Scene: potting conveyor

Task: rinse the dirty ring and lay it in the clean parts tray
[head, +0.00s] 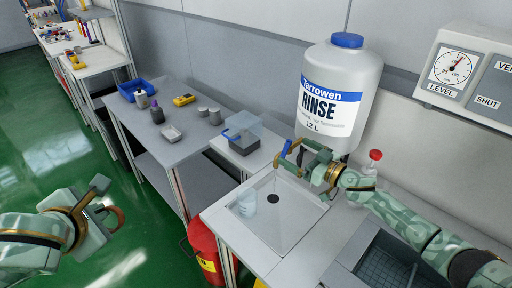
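I cannot make out the dirty ring in the head view. My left gripper (112,202) is over the green floor at the left, well away from the benches. Its fingers look apart, with nothing visible between them. My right gripper (292,158) is over the back of the pale sink (275,238), just below the rinse jug (340,82). A blue part and an orange-brown curved part show at its tip; I cannot tell whether it holds anything. A dark grey tray (352,254) shows at the lower right, partly behind my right arm. I cannot tell whether it is the clean parts tray.
A clear cup (247,204) stands in the sink left of the dark drain. A red-capped bottle (375,156) stands behind my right arm.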

